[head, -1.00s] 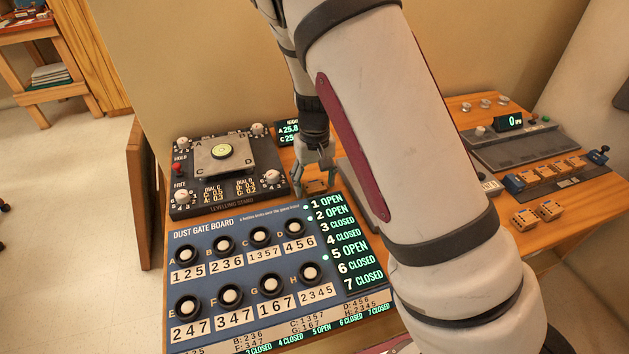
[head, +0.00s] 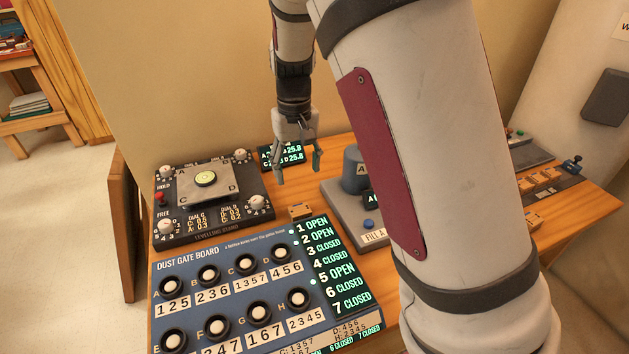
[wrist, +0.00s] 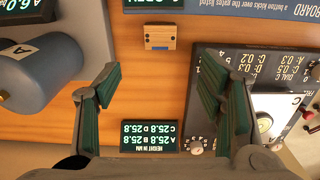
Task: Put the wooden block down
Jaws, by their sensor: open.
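The wooden block (head: 301,211) lies on the wooden bench between the levelling stand and the dust gate board in the head view. It also shows in the wrist view (wrist: 160,36), flat on the bench near the top of the picture. My gripper (head: 298,178) hangs above the bench, behind and above the block, with its fingers apart and nothing between them. In the wrist view its two green-padded fingers (wrist: 165,95) are spread wide, with bare bench and the block seen between and beyond them.
The levelling stand (head: 211,228) is left of the block and the dust gate board (head: 225,268) in front of it. A grey machine with a blue-grey cylinder (head: 354,168) stands to the right. A small height display (head: 281,156) is behind. My arm hides part of the bench.

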